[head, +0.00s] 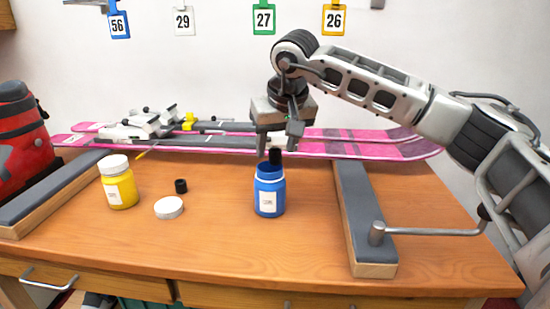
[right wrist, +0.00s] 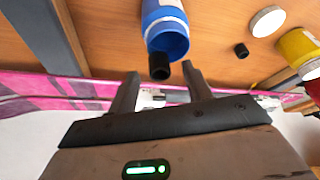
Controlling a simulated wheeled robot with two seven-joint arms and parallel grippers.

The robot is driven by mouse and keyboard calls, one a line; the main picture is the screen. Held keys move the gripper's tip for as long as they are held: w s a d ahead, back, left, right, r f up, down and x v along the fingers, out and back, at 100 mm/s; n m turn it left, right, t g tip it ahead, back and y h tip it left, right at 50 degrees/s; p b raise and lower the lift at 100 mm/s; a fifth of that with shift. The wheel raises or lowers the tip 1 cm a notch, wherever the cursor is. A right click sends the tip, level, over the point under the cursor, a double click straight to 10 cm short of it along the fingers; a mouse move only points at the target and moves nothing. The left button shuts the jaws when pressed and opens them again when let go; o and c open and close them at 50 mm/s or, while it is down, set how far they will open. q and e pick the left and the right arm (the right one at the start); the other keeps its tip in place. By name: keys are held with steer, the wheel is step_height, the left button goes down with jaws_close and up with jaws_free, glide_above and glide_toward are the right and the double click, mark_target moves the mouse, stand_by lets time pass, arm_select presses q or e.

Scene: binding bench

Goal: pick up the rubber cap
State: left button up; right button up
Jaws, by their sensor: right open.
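A small black cap (head: 275,156) shows at the top of the blue jar (head: 269,190) in the head view. In the right wrist view this cap (right wrist: 160,67) shows by the jar's open mouth, between my fingertips in the picture; I cannot tell what it rests on. A second small black cap (head: 181,185) stands on the bench to the left, and also shows in the right wrist view (right wrist: 241,50). My right gripper (head: 278,143) is open and points down just above the blue jar, its fingers apart around empty space. My left gripper is out of view.
A yellow jar (head: 120,190) with a white lid and a loose white lid (head: 169,207) stand left on the bench (head: 220,245). Pink skis (head: 345,148) lie behind. Padded supports (head: 362,215) flank the clear front.

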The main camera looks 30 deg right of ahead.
steer(key=shift+w+f, duration=0.15)
steer(key=shift+f, duration=0.4)
jaws_close()
steer(key=shift+r, duration=0.1)
